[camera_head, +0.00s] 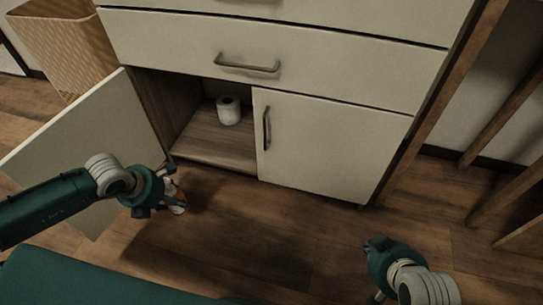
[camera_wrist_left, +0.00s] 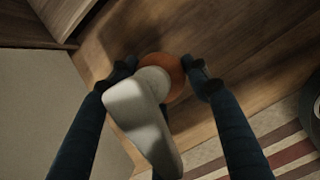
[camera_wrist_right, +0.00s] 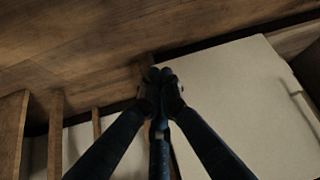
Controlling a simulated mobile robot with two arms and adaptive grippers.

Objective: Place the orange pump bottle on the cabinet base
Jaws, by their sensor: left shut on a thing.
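The orange pump bottle (camera_wrist_left: 177,76) sits between the fingertips of my left gripper (camera_wrist_left: 160,78) in the left wrist view. Its white pump head (camera_wrist_left: 143,108) points toward the camera. In the head view, my left gripper (camera_head: 168,190) is shut on the bottle (camera_head: 179,207), which is mostly hidden, in front of the open left door. The cabinet base (camera_head: 215,147) is the wooden floor of the open compartment, to the right of and beyond the gripper. My right gripper (camera_head: 378,255) is low at the right; its fingertips (camera_wrist_right: 160,76) meet with nothing between them.
A white paper roll (camera_head: 228,110) stands inside the compartment toward its right. The open left door (camera_head: 88,150) swings out at the left; the right door (camera_head: 325,150) is closed. A woven basket (camera_head: 65,45) stands behind at left. A striped rug (camera_wrist_left: 285,150) lies on the floor.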

